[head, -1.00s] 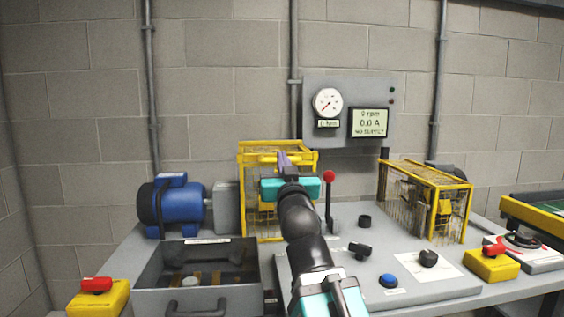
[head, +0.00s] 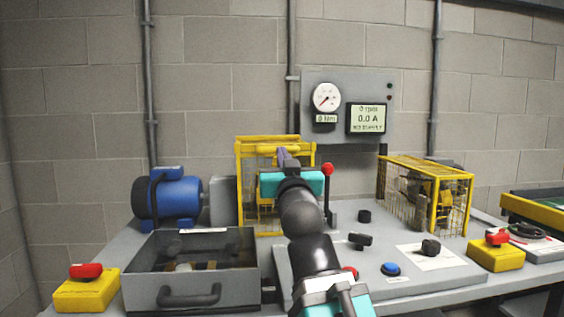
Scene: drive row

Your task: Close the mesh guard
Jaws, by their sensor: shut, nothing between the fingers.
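A yellow-framed mesh guard (head: 240,190) stands behind the bench's middle, beside the blue motor. My gripper (head: 284,154) is in front of its upper part, shut and empty; its teal body hides much of the guard's middle. I cannot tell whether the fingers touch the guard, or whether its front is open or shut. A second yellow-framed mesh guard (head: 472,205) stands at the right over yellow machinery. I cannot tell which of the two the task names.
A blue motor (head: 180,198) and a grey open-topped box (head: 150,290) are at left. A red-knobbed lever (head: 327,170) stands close right of my gripper. A blue button (head: 391,269), a black knob (head: 430,247) and red-topped yellow boxes (head: 85,295) are on the bench. The display panel (head: 345,85) reads 0 rpm.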

